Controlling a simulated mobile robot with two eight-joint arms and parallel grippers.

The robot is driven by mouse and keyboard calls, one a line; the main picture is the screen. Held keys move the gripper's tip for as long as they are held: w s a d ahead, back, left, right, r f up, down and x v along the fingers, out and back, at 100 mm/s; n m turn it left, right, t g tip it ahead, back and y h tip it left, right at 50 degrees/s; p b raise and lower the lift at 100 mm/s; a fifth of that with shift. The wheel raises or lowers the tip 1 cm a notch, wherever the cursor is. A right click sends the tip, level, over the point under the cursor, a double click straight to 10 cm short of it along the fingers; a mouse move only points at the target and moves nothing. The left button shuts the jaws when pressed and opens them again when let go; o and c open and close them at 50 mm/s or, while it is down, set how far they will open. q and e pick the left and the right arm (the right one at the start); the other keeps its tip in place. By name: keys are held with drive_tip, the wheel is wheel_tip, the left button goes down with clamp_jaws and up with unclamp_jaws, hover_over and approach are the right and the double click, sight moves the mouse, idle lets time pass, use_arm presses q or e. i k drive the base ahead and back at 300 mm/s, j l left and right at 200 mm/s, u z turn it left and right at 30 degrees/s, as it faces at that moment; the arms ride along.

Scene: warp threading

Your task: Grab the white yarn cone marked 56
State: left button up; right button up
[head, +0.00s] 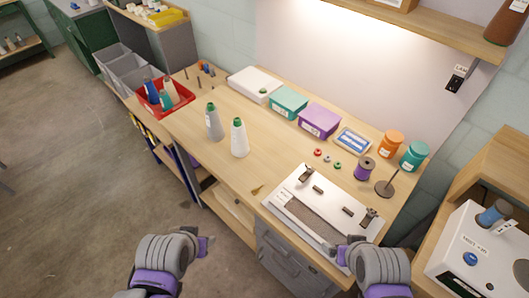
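A white yarn cone (239,139) with a green tip stands upright on the workbench, left of centre. A small mark shows on it, but I cannot read the number. A grey cone (214,123) with a green tip stands just behind it to the left. My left gripper (204,246) is in front of the bench, over the floor, apart from both cones. My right gripper (341,254) is at the front edge of the white fixture board (285,205). Neither gripper visibly holds anything; their finger gaps are not clear.
A red bin (180,104) with several cones stands at the bench's left end. A teal box (288,103), purple box (319,121), purple spool (364,169) and spindle stand (384,189) are to the right. The bench around the white cone is mostly clear.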

sight(240, 147)
drive_tip(key=i+j, duration=0.15)
drive_tip(key=j, duration=0.25)
drive_tip(key=i+j+z, duration=0.1)
drive_tip(key=j, duration=0.35)
drive_tip(key=i+j, duration=0.15)
drive_tip(key=j, duration=0.3)
drive_tip(key=i+j+z, duration=0.1)
drive_tip(key=j, duration=0.3)
